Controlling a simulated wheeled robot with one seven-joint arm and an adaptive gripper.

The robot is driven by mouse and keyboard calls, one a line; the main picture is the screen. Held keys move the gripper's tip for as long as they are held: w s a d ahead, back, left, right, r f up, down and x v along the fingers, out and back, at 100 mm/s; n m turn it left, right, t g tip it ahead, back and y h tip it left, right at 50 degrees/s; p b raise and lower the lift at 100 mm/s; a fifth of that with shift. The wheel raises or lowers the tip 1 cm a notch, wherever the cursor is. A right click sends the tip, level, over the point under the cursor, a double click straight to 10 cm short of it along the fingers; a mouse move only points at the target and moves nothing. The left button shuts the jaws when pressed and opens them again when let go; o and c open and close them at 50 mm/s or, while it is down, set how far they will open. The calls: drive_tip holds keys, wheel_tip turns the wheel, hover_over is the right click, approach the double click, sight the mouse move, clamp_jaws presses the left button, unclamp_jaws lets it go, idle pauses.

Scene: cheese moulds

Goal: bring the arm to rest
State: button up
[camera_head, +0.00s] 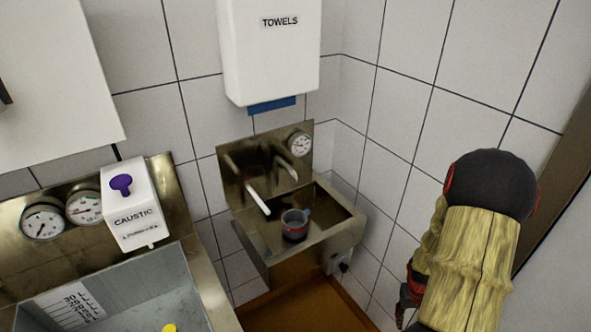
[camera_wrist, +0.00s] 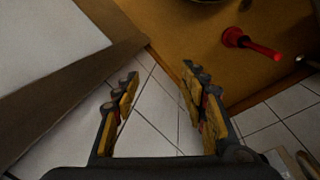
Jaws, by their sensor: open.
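My gripper (camera_wrist: 160,95) is open and empty in the wrist view, its two yellow-padded fingers spread apart. It points down over the white tiled floor (camera_wrist: 160,115), beside a brown surface. In the head view my arm (camera_head: 465,250), with a yellow sleeve and a dark rounded joint, is at the right side near the tiled wall. The gripper's fingers are not clearly seen there.
A small metal sink (camera_head: 335,240) holds a dark cup (camera_head: 295,224). A towel box (camera_head: 268,55), a caustic dispenser (camera_head: 132,205) and a larger basin (camera_head: 130,290) are to the left. A red-handled thing (camera_wrist: 250,44) lies on the brown surface (camera_wrist: 190,30).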

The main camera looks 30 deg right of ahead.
drive_tip(key=w+a+r+n+t, duration=0.2)
drive_tip(key=a+r+n+t, duration=0.1)
drive_tip(key=a+r, duration=1.5)
drive_tip(key=w+a+r+n+t+y, duration=0.1)
drive_tip(key=w+a+r+n+t, duration=0.2)
drive_tip(key=a+r, duration=1.5)
wheel_tip(320, 180, up, 2)
drive_tip(key=shift+w+r+n, duration=0.1)
drive_tip(key=shift+w+n, duration=0.1)
drive_tip(key=shift+n, duration=0.2)
